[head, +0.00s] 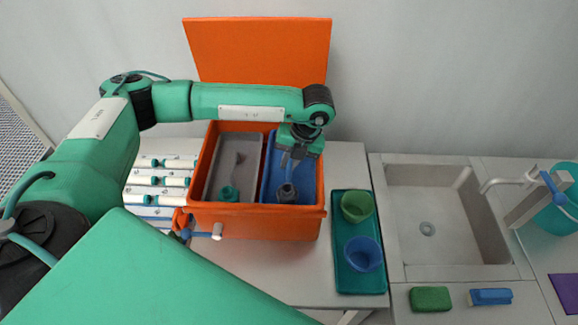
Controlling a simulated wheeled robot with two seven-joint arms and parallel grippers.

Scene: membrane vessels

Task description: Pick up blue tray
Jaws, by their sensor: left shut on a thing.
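The blue tray (268,180) sits in the right half of an open orange box (255,222), beside a grey tray (218,160). My left gripper (290,163) comes down from above into the blue tray and is shut on it. The exact contact is small and partly hidden by the gripper. A dark grey piece (287,193) stands in the front part of the blue tray, just below the fingertips. My right gripper is not in view.
The orange lid (258,50) stands raised behind the box. A dark green tray (358,279) with a green cup (357,206) and a blue cup (363,254) lies close on the right. White cylinders (170,181) lie at left. A sink (440,215) is further right.

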